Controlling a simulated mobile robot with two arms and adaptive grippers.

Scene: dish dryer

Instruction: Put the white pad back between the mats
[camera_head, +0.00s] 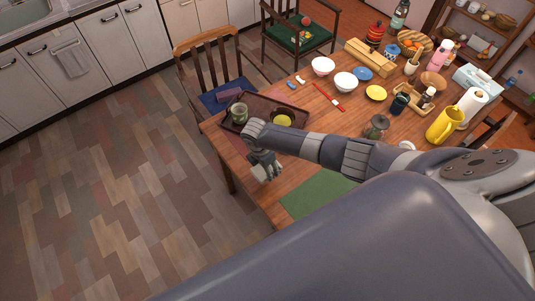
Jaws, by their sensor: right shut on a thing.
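My right gripper (267,165) reaches over the near left part of the wooden table. It is shut on the white pad (260,173), a small pale thing showing just below the fingers near the table's left edge. Whether the pad touches the table is hard to tell. A green mat (316,196) lies to the right of the gripper, partly hidden by my arm. A dull reddish mat (243,143) shows in part to the left, below the tray. My left gripper is not in view.
A brown tray (243,128) with a jar (239,113) and a yellow bowl (283,119) stands just beyond the gripper. White bowls (345,82), a yellow pitcher (444,125) and several other items crowd the far and right parts.

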